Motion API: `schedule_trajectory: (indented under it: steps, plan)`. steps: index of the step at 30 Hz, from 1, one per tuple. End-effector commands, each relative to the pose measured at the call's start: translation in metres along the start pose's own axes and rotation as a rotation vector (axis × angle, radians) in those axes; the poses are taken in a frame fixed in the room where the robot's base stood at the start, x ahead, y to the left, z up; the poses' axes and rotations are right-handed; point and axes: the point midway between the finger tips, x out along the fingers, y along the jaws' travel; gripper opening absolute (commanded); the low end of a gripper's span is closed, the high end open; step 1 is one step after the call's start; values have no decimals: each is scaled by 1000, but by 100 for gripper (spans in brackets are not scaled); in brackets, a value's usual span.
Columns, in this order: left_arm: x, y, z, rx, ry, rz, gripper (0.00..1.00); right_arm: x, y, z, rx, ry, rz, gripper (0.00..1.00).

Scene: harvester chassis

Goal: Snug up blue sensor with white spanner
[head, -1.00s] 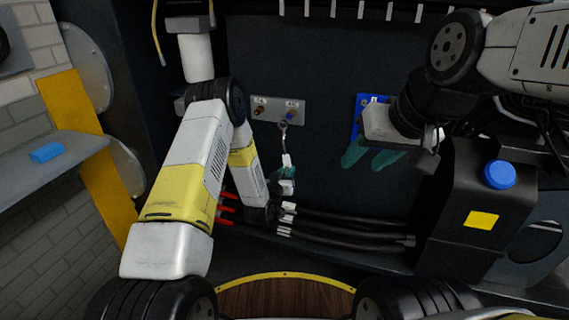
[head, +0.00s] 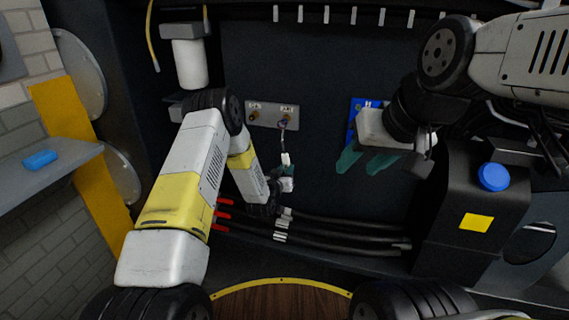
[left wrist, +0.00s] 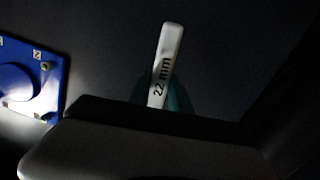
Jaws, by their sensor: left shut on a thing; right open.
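The white spanner (head: 286,159) is held by my left gripper (head: 283,172), which is shut on its handle. The left wrist view shows the handle (left wrist: 165,62), marked "22 mm", between the teal fingertips (left wrist: 163,95). In the head view the spanner points up, with its small dark ring end at the right-hand fitting of a grey plate. The blue sensor (head: 283,123) shows as a small bluish spot there. The ring overlaps it; I cannot tell whether it is around it or in front. My right gripper (head: 365,161) is open and empty, to the right.
The grey plate (head: 264,122) also carries a brass fitting (head: 254,116) on the left. A blue panel (head: 354,124) is partly behind my right gripper. Black hoses (head: 345,238) and red-tipped parts lie below. A black box with a blue cap (head: 494,177) stands at right.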

Motion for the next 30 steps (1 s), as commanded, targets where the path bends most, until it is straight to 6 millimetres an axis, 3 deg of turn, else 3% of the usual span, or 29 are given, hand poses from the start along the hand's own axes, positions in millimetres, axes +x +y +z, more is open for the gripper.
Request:
schedule_trajectory:
  steps: [14,30]
  plan:
    - [2,0,-1,0,2,1,0,0,0,0,0,0,0,45]
    - [17,1,-3,0,3,1,0,0,0,0,0,0,0,45]
